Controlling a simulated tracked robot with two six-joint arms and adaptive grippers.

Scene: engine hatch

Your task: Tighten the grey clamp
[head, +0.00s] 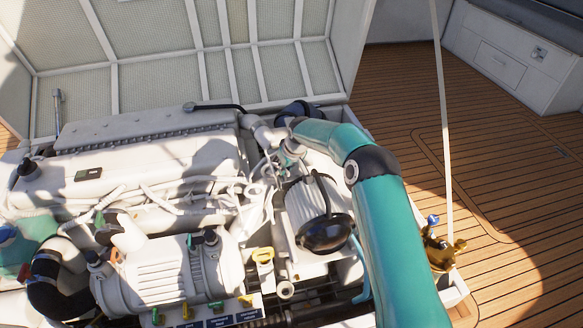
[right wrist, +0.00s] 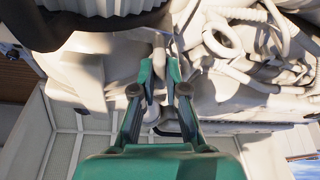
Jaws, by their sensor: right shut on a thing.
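My right gripper (right wrist: 160,70) is shut on a pale grey part (right wrist: 159,42) in the right wrist view. The part stands between the two teal fingertips, like a short pipe or handle. In the head view my right arm reaches over the engine's right side, and the gripper (head: 291,148) is mostly hidden behind the arm's end and among pale hoses. I cannot clearly pick out the grey clamp, nor tell whether the held part belongs to it. My left gripper does not show; only a teal patch is at the head view's left edge.
The white engine (head: 140,165) fills the hatch. A white canister with a black end (head: 325,232) stands close to my right arm. Pale hoses crowd the gripper. A brass fitting with a blue handle (head: 437,245) is at the right. Open wooden deck (head: 500,150) lies beyond.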

